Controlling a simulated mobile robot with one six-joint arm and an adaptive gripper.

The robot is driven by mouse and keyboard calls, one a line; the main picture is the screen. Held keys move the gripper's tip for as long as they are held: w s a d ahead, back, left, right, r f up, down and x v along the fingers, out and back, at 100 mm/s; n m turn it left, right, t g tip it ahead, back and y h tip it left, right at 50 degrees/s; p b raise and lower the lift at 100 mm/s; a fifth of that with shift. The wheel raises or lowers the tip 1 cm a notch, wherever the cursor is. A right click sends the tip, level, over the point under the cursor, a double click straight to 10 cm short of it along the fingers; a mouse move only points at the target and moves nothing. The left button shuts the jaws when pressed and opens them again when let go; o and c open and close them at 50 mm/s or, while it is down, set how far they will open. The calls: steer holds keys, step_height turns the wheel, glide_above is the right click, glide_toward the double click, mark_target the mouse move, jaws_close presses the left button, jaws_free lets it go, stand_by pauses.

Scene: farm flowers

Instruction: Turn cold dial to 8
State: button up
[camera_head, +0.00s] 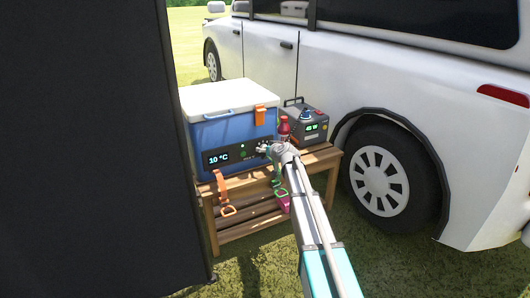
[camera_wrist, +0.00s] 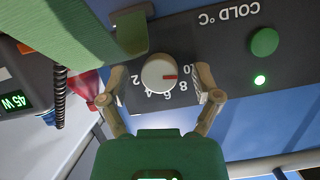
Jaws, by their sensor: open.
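The cold dial (camera_wrist: 159,73) is a round white knob with a red pointer mark on the cooler's dark control panel (camera_wrist: 215,60). In the wrist view the panel appears upside down, and the red mark points right, toward the printed 10. The numbers 2 to 10 curve around the knob. My gripper (camera_wrist: 159,80) is open, with one finger on each side of the dial and visible gaps to it. In the head view my gripper (camera_head: 267,147) is at the panel's right end and hides the dial. The cooler's display (camera_head: 218,159) reads 10 °C.
The blue cooler (camera_head: 215,128) with a white lid stands on a wooden bench (camera_head: 236,188). A grey power box (camera_head: 306,122) with a green display and a red bottle (camera_head: 284,127) are to its right. An orange strap hangs in front. A white vehicle (camera_head: 350,70) stands behind.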

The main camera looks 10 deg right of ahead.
steer(key=c, duration=1.1)
steer(key=shift+a, duration=0.1)
jaws_close()
steer(key=shift+m+g+y+b, duration=0.3)
steer(key=shift+m+y+b, duration=0.65)
steer(key=shift+m+y, duration=1.35)
steer(key=shift+m+h, duration=0.4)
steer(key=shift+w, duration=0.1)
